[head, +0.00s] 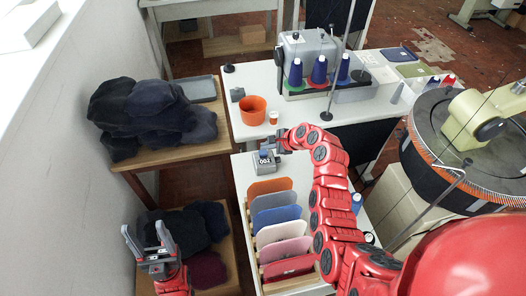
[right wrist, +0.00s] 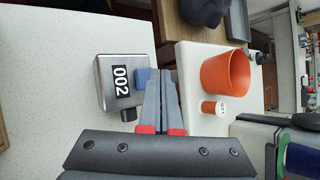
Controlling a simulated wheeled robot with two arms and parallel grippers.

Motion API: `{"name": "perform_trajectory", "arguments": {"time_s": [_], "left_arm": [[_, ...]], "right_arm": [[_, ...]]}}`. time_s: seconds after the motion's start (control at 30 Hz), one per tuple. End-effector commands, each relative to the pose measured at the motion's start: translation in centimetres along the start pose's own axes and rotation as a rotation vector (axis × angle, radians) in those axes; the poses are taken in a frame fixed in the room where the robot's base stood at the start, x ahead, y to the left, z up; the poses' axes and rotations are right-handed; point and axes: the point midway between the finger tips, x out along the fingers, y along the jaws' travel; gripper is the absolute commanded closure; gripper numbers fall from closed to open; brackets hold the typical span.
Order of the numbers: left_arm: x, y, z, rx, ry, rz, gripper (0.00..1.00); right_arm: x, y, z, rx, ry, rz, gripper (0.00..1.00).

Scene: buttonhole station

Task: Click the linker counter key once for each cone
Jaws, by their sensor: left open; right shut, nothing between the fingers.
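The counter (head: 264,161) is a small grey metal box on the white table, and its display reads 002. In the right wrist view the counter (right wrist: 112,98) shows a blue key (right wrist: 141,78) on its side. My right gripper (right wrist: 160,76) is shut and empty, its fingertips right beside the blue key; I cannot tell whether they touch. It also shows in the head view (head: 281,141). Three blue cones (head: 296,74) (head: 319,71) (head: 343,68) stand by the grey machine at the back. My left gripper (head: 146,236) is open and empty at the lower left.
An orange pot (head: 252,110) and a small orange-and-white spool (head: 273,117) stand behind the counter. A rack of coloured panels (head: 271,217) stands in front. Dark fabric piles (head: 150,112) lie on the left table. A round linker machine (head: 460,130) is at right.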

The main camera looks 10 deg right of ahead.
Motion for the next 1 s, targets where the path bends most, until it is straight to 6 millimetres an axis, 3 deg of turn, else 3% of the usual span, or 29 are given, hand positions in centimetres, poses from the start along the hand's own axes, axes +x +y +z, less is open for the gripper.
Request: {"name": "perform_trajectory", "arguments": {"time_s": [0.53,1.0], "left_arm": [[4.1,-0.2,-0.7,0.0,0.0,0.0,0.38],[4.2,-0.2,-0.7,0.0,0.0,0.0,0.38]], "right_arm": [[-3.4,-2.5,2.5,0.0,0.0,-0.001,1.0],[-3.5,-2.5,2.5,0.0,0.0,-0.001,1.0]]}}
